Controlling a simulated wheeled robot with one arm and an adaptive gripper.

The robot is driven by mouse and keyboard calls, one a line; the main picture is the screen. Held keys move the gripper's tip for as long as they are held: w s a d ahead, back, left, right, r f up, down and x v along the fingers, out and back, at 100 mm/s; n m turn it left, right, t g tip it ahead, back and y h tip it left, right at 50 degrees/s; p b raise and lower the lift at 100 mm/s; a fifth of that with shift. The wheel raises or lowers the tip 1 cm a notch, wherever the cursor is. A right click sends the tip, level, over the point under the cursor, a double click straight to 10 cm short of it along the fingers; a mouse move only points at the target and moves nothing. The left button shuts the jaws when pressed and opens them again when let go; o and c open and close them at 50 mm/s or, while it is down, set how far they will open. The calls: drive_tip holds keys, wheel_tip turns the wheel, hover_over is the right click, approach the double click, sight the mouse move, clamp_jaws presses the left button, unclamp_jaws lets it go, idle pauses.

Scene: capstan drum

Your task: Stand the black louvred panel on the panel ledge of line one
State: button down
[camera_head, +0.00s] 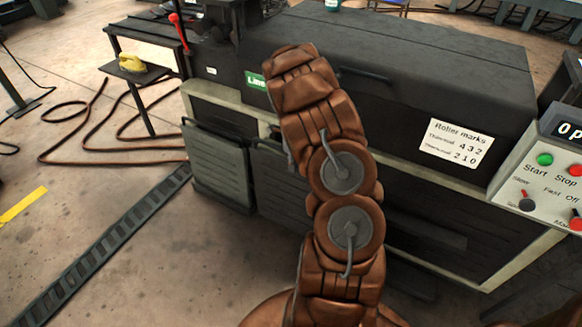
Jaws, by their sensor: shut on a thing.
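A dark louvred panel (220,168) is upright at the left of the machine's front, low down and slightly out from the frame. A second dark panel (272,178) is beside it to the right, partly behind my arm. I cannot tell which of them is the task's panel, or whether either rests on a ledge. The machine (420,75) bears a green sign (256,81) starting "Line", cut off by my arm. My brown arm rises across the middle and covers part of the front. My gripper does not show, and no ledge can be made out clearly.
A control box (545,165) with buttons and switches stands at the right. A marks card (455,143) is on the machine. A small table (150,32), a brown hose (75,112) and a dark floor track (105,243) are at the left. Bare floor lies at lower left.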

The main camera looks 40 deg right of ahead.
drive_tip(key=d+f, duration=0.1)
drive_tip(key=w+d+f+b, duration=0.1)
drive_tip(key=d+f, duration=0.1)
drive_tip(key=shift+f, duration=0.25)
idle(0.4)
drive_tip(key=shift+s+a+f, duration=0.1)
drive_tip(key=shift+a+f, duration=0.05)
drive_tip(key=shift+f, duration=0.1)
drive_tip(key=c, duration=1.3)
unclamp_jaws()
drive_tip(key=shift+f, duration=0.1)
drive_tip(key=o, duration=0.4)
drive_tip(key=shift+c, duration=0.2)
drive_tip(key=shift+r, duration=0.2)
wheel_tip(320, 180, up, 12)
drive_tip(key=shift+d, duration=0.25)
